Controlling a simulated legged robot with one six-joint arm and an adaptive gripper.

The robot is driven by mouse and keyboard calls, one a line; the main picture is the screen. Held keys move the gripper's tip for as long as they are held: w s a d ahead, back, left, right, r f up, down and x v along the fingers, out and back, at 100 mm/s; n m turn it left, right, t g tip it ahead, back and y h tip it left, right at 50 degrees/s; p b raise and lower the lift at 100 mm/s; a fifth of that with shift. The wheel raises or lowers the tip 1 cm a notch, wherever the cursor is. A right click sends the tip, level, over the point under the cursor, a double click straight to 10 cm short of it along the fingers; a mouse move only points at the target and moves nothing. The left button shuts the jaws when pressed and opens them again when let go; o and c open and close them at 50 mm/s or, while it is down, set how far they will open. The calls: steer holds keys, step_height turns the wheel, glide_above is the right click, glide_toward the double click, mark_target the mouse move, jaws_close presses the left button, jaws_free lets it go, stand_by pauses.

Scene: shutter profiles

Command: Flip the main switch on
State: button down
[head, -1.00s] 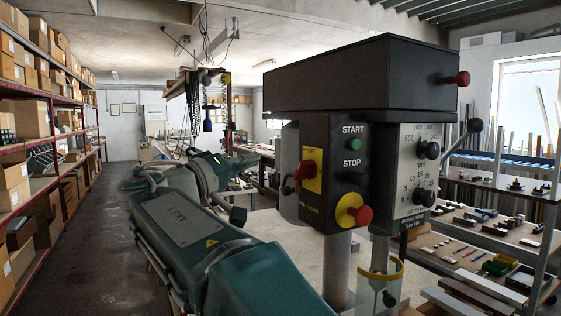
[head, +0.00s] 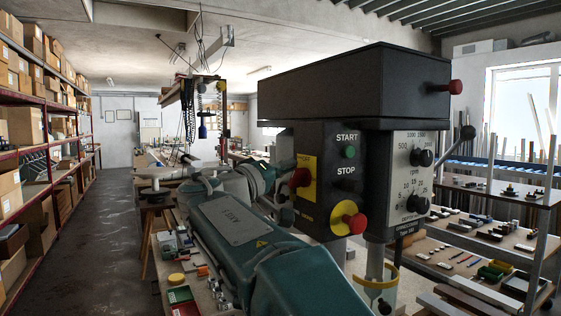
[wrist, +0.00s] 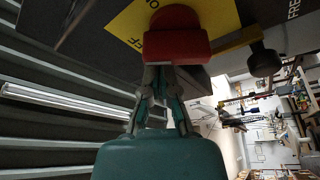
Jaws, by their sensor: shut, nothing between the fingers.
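The main switch, a red knob (head: 300,178) on a yellow plate (head: 309,163), is on the front of the dark drill-press head, left of the START and STOP buttons. In the wrist view the red knob (wrist: 178,38) is right at the fingertips, with the yellow plate (wrist: 200,12) behind it. My gripper (wrist: 164,76) is shut and empty, its tips at the knob's edge. I cannot tell whether they touch it. Part of the lettering ending in "FF" shows beside the knob. In the head view my fingers are hard to make out beside the machine.
A green START button (head: 348,152) and a red mushroom stop (head: 358,222) on yellow sit right of the switch. A black ball-ended lever (wrist: 264,58) is close beside the switch. Shelves with boxes (head: 25,125) line the left wall; the floor aisle (head: 110,240) is clear.

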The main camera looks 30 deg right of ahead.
steer(key=shift+s+f, duration=0.15)
steer(key=shift+s, duration=0.1)
steer(key=shift+s+m+g+h, duration=0.15)
steer(key=shift+m+g+h, duration=0.05)
steer(key=shift+m, duration=0.65)
steer(key=shift+s+m+g+h, duration=0.1)
steer(key=shift+m+g+h, duration=0.1)
steer(key=shift+m, duration=0.65)
steer(key=shift+s+m+g+h, duration=0.15)
steer(key=shift+m+g+h, duration=0.3)
steer(key=shift+m, duration=0.75)
steer(key=m, duration=0.2)
steer(key=m+g, duration=0.2)
steer(key=m, duration=0.1)
steer(key=shift+s+f+m+h, duration=0.15)
steer(key=shift+s+m+h, duration=0.15)
steer(key=shift+s+h, duration=0.1)
steer(key=shift+s+f, duration=0.1)
